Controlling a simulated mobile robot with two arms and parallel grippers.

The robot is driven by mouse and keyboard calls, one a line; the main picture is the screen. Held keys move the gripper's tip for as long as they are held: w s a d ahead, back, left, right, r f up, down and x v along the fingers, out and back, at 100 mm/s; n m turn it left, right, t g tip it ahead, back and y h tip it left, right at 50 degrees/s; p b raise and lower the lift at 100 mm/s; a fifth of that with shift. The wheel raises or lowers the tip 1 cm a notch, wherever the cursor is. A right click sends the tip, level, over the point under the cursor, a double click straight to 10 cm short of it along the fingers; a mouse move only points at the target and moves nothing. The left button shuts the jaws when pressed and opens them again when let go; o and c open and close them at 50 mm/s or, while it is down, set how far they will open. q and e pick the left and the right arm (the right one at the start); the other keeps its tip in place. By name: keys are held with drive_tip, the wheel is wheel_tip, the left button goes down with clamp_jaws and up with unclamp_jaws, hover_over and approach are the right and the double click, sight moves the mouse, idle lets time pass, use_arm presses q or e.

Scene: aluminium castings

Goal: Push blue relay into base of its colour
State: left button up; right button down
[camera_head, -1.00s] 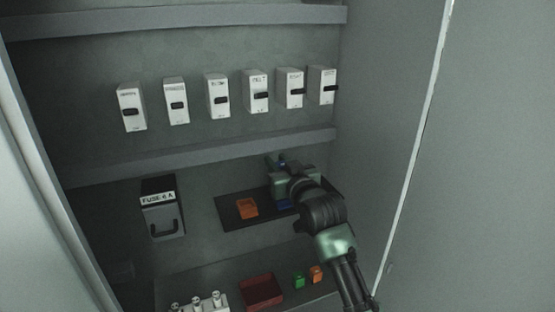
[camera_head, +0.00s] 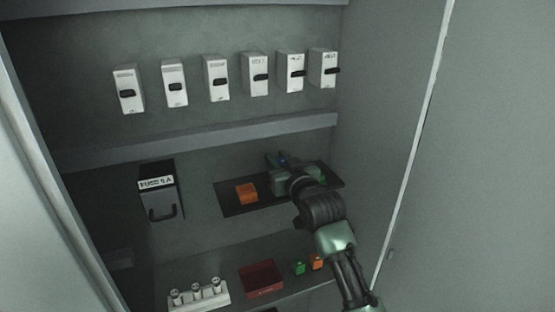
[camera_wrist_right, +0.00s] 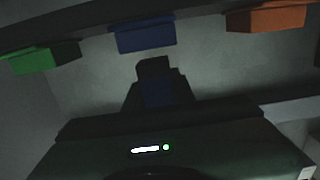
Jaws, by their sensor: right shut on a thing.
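My right gripper (camera_head: 280,160) is in front of the dark panel on the back wall, shut on the blue relay (camera_head: 283,158). In the right wrist view the relay (camera_wrist_right: 158,93) shows dark blue between the fingers. The blue base (camera_wrist_right: 146,36) is just above the fingertips there, with a visible gap to the relay. In the head view my gripper and arm hide the blue base. My left gripper is not in view.
The orange base (camera_head: 246,194) and green base (camera_wrist_right: 40,58) flank the blue one on the dark panel (camera_head: 232,208). Below are a red tray (camera_head: 262,280), a green relay (camera_head: 299,268) and an orange relay (camera_head: 317,261). A fuse box (camera_head: 160,190) hangs left; the cabinet side wall is right.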

drive_tip(key=shift+p, duration=0.75)
idle(1.0)
drive_tip(key=shift+f+b, duration=0.8)
drive_tip(key=shift+f, duration=0.55)
drive_tip(key=c, duration=1.1)
unclamp_jaws()
drive_tip(key=shift+s+d+f, duration=0.1)
drive_tip(key=shift+s+d, duration=0.05)
drive_tip(key=shift+s, duration=0.2)
drive_tip(key=b+v, duration=0.2)
drive_tip(key=v, duration=0.5)
